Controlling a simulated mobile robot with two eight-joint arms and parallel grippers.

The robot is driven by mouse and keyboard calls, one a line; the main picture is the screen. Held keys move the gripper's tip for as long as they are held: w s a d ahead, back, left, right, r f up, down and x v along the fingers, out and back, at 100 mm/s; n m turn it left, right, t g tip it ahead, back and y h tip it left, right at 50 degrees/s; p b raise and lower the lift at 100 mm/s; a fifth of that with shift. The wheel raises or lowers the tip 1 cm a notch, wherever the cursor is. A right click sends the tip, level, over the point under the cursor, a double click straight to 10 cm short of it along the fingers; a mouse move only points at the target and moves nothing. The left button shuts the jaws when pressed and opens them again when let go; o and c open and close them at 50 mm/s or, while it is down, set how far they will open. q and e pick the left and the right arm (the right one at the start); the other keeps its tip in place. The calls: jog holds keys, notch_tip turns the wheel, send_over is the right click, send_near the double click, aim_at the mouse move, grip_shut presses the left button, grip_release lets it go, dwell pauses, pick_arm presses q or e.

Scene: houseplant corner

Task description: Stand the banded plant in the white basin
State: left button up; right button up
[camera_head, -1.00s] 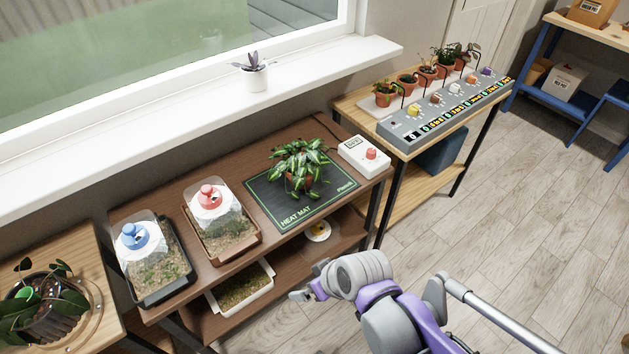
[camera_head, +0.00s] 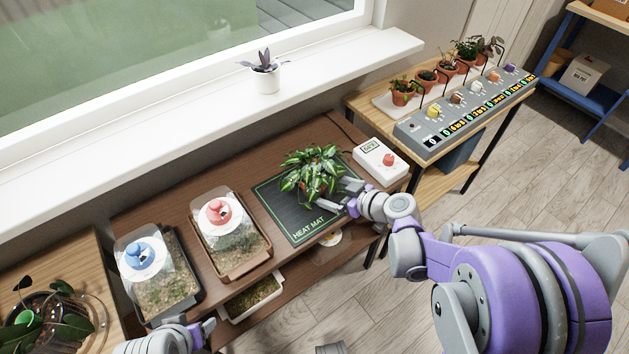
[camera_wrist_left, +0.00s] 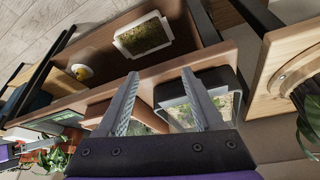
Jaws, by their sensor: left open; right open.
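The plant with pale-striped leaves, which I take as the banded plant (camera_head: 309,169), stands upright in a terracotta pot on the black heat mat (camera_head: 283,212). Its leaves hide most of the pot. My right gripper (camera_head: 338,196) is open at the pot's right front side; whether it touches the pot is unclear. A white rectangular basin (camera_head: 232,312) with green-brown filling sits on the lower shelf, partly hidden by the upper shelf; it also shows in the left wrist view (camera_wrist_left: 148,22). My left gripper (camera_wrist_left: 161,83) is open and empty, near the front of the trays, apart from the plant.
Two domed seed trays, with a blue knob (camera_head: 141,254) and a red knob (camera_head: 217,211), stand left of the mat. A white control box (camera_head: 381,159) is right of the plant. A white dish (camera_wrist_left: 80,72) holds something yellow on the lower shelf. A potted plant (camera_head: 267,75) is on the sill.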

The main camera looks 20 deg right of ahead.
aim_at(314, 183)
jog(key=x, duration=0.4)
jog(key=b+x, duration=0.1)
jog(key=x, duration=0.1)
jog(key=shift+a+r, duration=0.15)
jog(key=shift+r, duration=0.2)
grip_shut()
